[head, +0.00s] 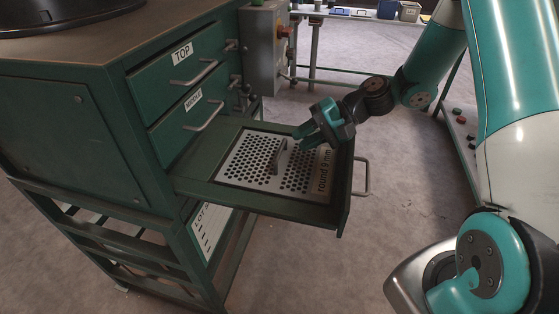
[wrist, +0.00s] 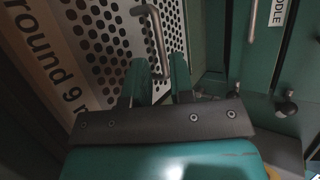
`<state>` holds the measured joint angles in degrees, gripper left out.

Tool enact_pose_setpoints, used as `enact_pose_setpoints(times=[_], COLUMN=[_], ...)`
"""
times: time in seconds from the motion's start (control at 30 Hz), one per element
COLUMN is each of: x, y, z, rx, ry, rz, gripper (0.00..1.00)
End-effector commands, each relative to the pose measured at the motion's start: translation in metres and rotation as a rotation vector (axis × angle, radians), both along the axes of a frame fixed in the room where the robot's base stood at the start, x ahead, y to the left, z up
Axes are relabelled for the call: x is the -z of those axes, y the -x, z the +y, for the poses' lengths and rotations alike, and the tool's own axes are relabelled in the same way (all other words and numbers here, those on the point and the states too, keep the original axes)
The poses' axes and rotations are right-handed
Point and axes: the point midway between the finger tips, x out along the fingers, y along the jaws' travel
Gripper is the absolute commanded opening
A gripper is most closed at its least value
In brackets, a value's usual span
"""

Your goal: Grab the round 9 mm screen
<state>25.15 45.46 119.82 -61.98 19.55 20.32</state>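The round 9 mm screen (head: 312,183) is a light perforated plate with round holes, lying flat in the open bottom drawer (head: 262,206). Its printed label reads "round 9 mm", partly cut off in the wrist view (wrist: 105,48). A grey bar handle (head: 277,160) stands up from the middle of the screen. My gripper (head: 301,139) is above the screen, near the handle. In the wrist view, my gripper's two green fingers (wrist: 161,68) are apart, with the handle (wrist: 155,32) ahead of and partly between them. Whether they touch it cannot be told.
The TOP drawer (head: 183,72) and the MIDDLE drawer (head: 196,112) are shut above the open one. The open drawer's front panel and pull handle (head: 362,177) stick out to the right. A grey control box (head: 262,50) is behind.

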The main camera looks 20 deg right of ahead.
Motion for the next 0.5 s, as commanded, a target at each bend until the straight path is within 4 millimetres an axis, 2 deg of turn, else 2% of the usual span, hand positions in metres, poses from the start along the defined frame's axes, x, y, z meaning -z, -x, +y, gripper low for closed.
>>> enact_pose_setpoints(times=[0.27,0.5], x=[0.011,0.030], y=[-0.003,-0.009], z=[0.020,0.050], rx=[-0.002,-0.003], ry=[-0.001,0.001], rz=[0.000,-0.001], gripper=[0.22,0.22])
